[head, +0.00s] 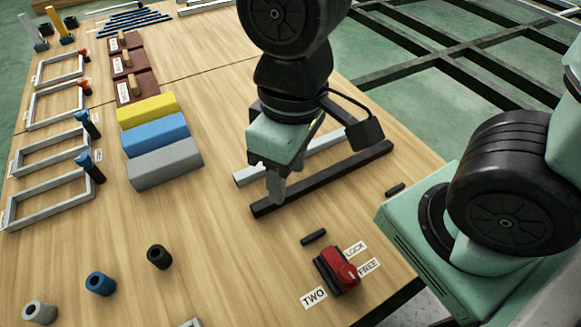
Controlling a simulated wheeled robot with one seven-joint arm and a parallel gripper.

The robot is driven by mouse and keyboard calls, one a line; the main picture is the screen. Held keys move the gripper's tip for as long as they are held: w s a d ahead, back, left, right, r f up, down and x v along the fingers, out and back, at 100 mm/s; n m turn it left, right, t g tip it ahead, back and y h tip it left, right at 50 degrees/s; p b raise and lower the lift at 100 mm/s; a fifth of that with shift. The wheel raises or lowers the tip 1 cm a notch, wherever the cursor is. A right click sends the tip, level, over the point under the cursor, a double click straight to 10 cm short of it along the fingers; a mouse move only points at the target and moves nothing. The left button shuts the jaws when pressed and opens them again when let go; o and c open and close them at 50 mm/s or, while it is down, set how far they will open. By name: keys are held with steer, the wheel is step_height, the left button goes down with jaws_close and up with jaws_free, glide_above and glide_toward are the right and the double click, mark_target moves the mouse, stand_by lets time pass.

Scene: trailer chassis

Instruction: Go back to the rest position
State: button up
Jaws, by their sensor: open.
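My gripper (272,184) points down over the wooden table (215,240). Its fingers are open and I see nothing held between them. The fingers overlap the left part of these bars in the head view. I cannot tell whether they touch. My arm hides part of both bars.
A red and black device (338,270) sits by LOCK, FREE and TWO labels, near short black rods (313,237). Yellow, blue and grey blocks (165,163) stand left, with frames (55,195) beyond. Cylinders (100,284) stand at front left.

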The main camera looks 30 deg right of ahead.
steer(key=shift+s+r+n, duration=0.1)
steer(key=shift+s+n, duration=0.3)
steer(key=shift+n, duration=0.1)
step_height(320, 180, up, 33)
steer(key=p, duration=3.3)
